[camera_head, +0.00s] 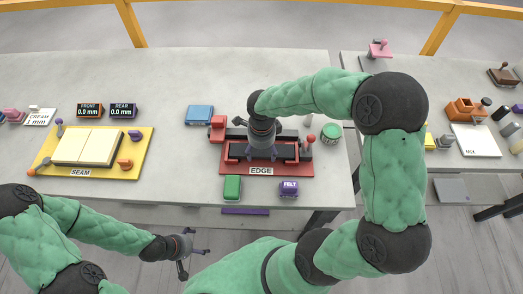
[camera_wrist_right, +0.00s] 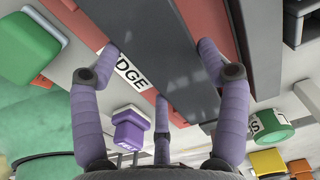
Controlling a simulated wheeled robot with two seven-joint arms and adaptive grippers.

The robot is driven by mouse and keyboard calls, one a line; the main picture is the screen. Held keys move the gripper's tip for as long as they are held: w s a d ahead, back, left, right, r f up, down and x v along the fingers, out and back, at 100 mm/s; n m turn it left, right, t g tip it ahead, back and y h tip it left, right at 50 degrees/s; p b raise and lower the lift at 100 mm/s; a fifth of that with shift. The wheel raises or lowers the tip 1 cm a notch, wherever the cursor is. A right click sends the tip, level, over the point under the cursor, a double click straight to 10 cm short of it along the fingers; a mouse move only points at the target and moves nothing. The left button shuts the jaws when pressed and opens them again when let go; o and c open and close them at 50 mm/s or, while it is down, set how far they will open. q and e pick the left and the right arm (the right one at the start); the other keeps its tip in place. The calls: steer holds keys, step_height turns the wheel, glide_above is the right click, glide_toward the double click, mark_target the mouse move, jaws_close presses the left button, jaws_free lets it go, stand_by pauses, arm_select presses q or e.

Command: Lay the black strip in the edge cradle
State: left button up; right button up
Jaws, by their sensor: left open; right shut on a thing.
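The edge cradle (camera_head: 298,169) is a red base with dark rails and an EDGE label, on the near middle of the stone slab. My right gripper (camera_head: 262,150) points down over its middle. In the right wrist view its purple fingers (camera_wrist_right: 158,62) are closed around the dark strip (camera_wrist_right: 150,42), which runs lengthwise over the cradle. Whether the strip touches the cradle bed is hidden by the gripper. My left gripper (camera_head: 194,254) is open and empty, low in front of the slab's near edge.
A green block (camera_head: 232,187) and a purple FELT block (camera_head: 289,188) stand in front of the cradle. A blue block (camera_head: 199,115) and a green tin (camera_head: 331,133) flank it. The yellow SEAM board (camera_head: 138,158) lies left. Bare slab lies behind.

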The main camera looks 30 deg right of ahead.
mark_target(261, 153)
steer(key=shift+f, duration=0.15)
steer(key=o, duration=1.6)
steer(key=shift+o, duration=0.2)
step_height(261, 153, up, 12)
steer(key=p, duration=0.3)
steer(key=shift+r, duration=0.2)
